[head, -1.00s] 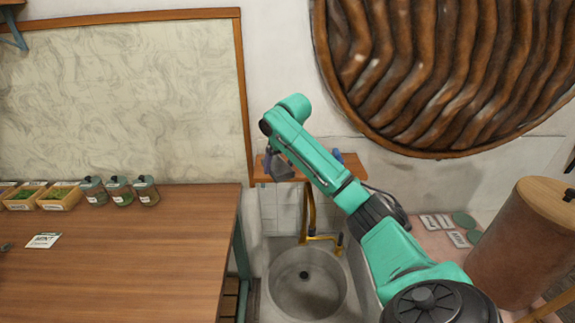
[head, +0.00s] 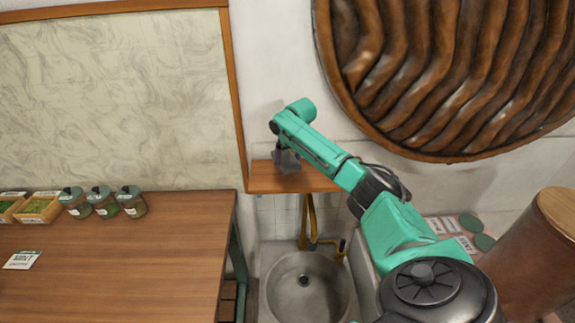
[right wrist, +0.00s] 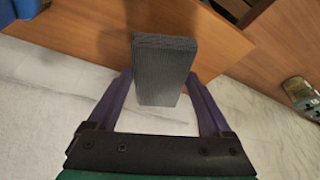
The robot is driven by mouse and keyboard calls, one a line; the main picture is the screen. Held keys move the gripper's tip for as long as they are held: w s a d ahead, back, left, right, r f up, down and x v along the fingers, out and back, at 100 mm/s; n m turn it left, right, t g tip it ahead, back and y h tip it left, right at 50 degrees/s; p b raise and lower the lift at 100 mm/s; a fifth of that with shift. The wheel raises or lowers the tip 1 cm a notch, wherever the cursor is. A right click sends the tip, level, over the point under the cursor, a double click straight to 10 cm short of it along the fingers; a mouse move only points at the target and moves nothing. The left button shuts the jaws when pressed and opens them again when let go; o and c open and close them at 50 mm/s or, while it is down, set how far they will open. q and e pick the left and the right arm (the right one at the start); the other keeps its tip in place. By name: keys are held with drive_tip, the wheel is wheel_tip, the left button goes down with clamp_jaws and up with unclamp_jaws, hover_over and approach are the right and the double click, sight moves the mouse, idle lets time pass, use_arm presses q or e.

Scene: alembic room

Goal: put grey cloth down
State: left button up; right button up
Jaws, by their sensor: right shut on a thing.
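My right gripper (head: 286,160) is at the small wooden shelf (head: 262,180) on the wall above the sink. In the right wrist view the grey cloth (right wrist: 165,65) is a folded, flat block between the two purple fingers of the gripper (right wrist: 158,80), which is shut on it. Brown wood (right wrist: 90,40) lies beyond the cloth in that view. In the head view the cloth is small and dark at the gripper; whether it touches the shelf cannot be told. My left gripper is not in view.
A round stone sink (head: 308,290) with a brass tap (head: 308,225) lies below the shelf. A wooden table (head: 120,260) with several jars (head: 103,201) stands at left. A large brown ribbed disc (head: 440,80) hangs at upper right. The visible left part of the shelf is bare.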

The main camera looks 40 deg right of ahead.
wheel_tip(320, 180, down, 4)
drive_tip(key=shift+f+p, duration=0.2)
drive_tip(key=shift+p, duration=0.3)
drive_tip(key=shift+a, duration=0.15)
drive_tip(key=o, duration=1)
drive_tip(key=shift+f, duration=0.2)
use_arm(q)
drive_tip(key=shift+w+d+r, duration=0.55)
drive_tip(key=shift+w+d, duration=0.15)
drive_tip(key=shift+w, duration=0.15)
